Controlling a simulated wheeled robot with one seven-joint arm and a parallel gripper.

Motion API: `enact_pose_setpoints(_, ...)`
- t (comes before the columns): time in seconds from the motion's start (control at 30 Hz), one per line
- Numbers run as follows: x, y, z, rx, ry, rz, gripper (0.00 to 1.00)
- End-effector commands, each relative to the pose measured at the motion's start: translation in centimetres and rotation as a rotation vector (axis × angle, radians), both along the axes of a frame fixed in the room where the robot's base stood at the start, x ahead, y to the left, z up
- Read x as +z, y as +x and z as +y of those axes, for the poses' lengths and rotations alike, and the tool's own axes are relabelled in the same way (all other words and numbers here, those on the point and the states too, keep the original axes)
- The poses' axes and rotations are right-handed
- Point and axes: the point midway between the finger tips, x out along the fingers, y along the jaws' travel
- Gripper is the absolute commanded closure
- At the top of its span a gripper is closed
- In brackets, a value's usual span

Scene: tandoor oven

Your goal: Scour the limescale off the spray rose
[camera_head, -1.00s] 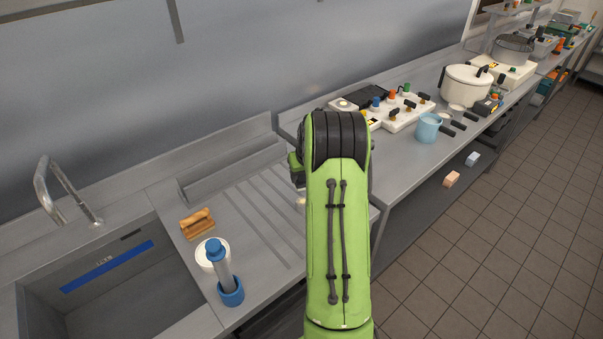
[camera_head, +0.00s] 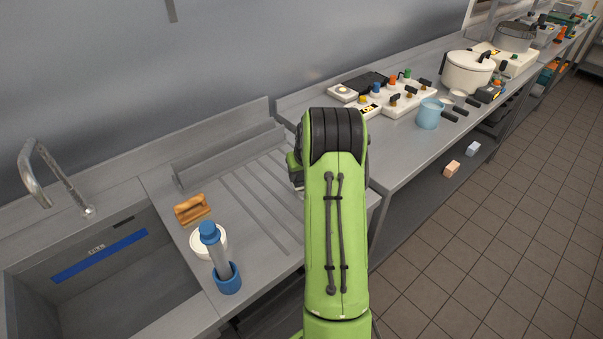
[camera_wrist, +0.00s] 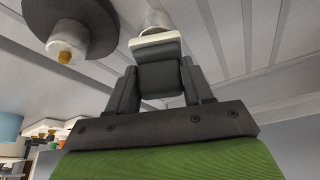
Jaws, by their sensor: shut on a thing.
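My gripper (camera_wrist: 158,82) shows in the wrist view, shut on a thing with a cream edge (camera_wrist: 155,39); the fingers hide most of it. A whitish round piece (camera_wrist: 155,18) lies just beyond the fingertips; I cannot tell whether they touch. A dark round disc (camera_wrist: 88,20) with a whitish stub and orange tip is at upper left, apart from the fingers. I cannot tell whether any of these is the spray rose. In the head view my arm hides the gripper. A wooden-handled brush (camera_head: 192,209) lies on the drainboard (camera_head: 262,205).
A blue-topped grey tube in a blue base (camera_head: 227,278) stands beside a white round dish (camera_head: 203,244), right of the sink (camera_head: 100,255). A light-blue mug (camera_head: 429,114), control panel (camera_head: 400,98) and white pot (camera_head: 467,72) stand on the right counter. Open floor lies right.

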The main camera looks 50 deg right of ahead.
Motion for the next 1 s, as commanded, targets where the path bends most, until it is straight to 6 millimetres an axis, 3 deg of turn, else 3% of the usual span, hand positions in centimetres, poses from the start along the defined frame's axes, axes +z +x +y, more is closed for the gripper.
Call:
enact_pose_setpoints(0.73,-1.0,0.0,0.0,0.0,0.0,0.0,0.91)
enact_pose_setpoints(1.0,-1.0,-1.0,2.1,0.001,0.0,0.0,0.91)
